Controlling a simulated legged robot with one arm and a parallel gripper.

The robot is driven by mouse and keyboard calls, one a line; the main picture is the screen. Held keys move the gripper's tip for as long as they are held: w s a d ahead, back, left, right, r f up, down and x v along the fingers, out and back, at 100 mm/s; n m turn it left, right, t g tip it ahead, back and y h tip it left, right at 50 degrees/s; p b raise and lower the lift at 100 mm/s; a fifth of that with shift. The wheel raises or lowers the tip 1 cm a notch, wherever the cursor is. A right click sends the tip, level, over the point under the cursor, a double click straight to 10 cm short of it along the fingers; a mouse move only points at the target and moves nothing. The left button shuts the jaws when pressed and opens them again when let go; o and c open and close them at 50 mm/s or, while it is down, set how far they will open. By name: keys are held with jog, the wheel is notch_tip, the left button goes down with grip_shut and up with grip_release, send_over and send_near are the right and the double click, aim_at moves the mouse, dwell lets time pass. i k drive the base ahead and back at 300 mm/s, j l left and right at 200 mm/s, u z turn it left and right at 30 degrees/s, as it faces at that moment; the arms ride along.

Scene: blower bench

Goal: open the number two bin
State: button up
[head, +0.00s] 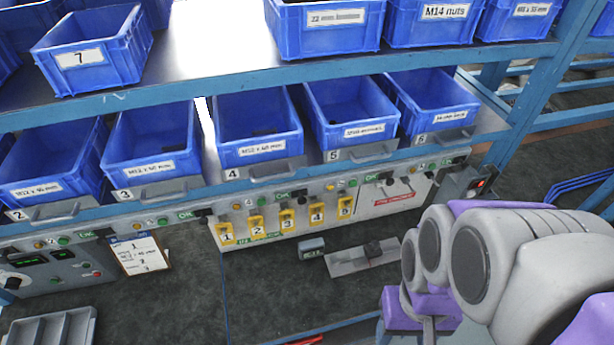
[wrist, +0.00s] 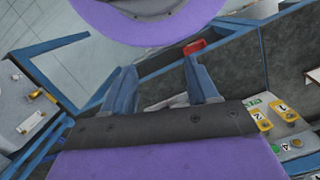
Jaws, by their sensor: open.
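The number two bin (head: 52,170) is a blue open bin at the left of the lower shelf in the head view. A grey plate marked 2 with a pull handle (head: 57,217) is at its front. The bin sits in line with its neighbours. My gripper (wrist: 160,82) is open and empty in the wrist view, its two blue-grey fingers apart. In the head view my arm is at the lower right, well away from bin two, and I cannot make out the gripper's fingers there. Bin two cannot be made out in the wrist view.
Blue bins three (head: 152,145), four (head: 258,128) and others line the shelf. Below are a control panel with numbered yellow tags (head: 286,220), a clipboard (head: 140,254), a grey tray (head: 55,328) and a metal plate (head: 362,257). The middle of the dark bench is mostly clear.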

aim_at(55, 169)
jog(key=k+j+u, duration=0.15)
jog(key=k, duration=0.25)
jog(key=u, duration=1.45)
